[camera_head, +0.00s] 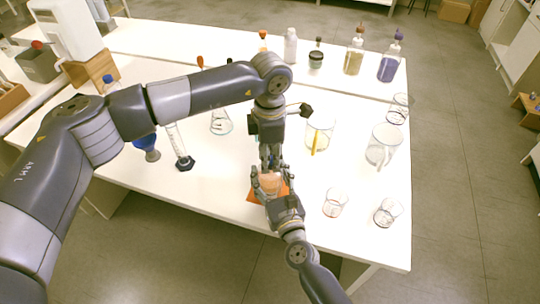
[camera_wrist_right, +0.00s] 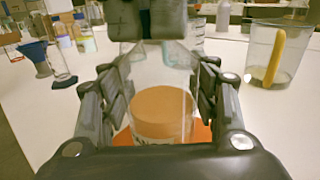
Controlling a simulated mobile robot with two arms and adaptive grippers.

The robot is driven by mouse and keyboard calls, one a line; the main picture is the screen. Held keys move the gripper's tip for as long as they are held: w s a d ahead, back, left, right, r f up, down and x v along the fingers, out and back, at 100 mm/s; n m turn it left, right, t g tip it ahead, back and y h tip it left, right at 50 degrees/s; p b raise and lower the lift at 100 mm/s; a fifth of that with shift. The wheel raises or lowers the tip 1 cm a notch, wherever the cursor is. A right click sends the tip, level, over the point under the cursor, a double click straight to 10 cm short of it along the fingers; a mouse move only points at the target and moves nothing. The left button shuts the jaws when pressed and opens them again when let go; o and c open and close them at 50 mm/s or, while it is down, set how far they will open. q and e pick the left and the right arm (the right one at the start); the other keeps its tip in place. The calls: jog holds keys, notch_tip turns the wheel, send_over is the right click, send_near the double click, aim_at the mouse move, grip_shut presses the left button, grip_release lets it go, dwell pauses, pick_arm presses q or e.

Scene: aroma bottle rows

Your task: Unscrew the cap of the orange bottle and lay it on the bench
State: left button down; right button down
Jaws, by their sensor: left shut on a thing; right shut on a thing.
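The orange bottle (camera_wrist_right: 162,112), clear with orange contents, stands upright on an orange mat (camera_wrist_right: 204,134) near the front of the bench. It also shows in the head view (camera_head: 270,182). My right gripper (camera_head: 272,187) is shut on the bottle's body from the front, one finger on each side in the wrist view. My left gripper (camera_head: 270,165) points straight down over the bottle and is shut at its top, on the cap. The cap is hidden by the left fingers, and I cannot tell whether it is still threaded on.
The white bench (camera_head: 345,250) has bare room at the front right. Two small beakers (camera_head: 335,203) (camera_head: 388,212) stand right of the bottle, with larger beakers (camera_head: 319,133) (camera_head: 382,146) behind. A graduated cylinder (camera_head: 180,150) stands left. Several bottles line the back.

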pick_arm(q)
jog(key=n, duration=1.2)
jog(key=shift+n, duration=0.3)
jog(key=n, duration=0.7)
jog(key=shift+d, duration=0.1)
jog(key=n, duration=0.6)
jog(key=shift+r+n, duration=0.1)
jog(key=shift+n, duration=0.3)
jog(key=shift+r, duration=0.2)
jog(key=shift+r, duration=0.9)
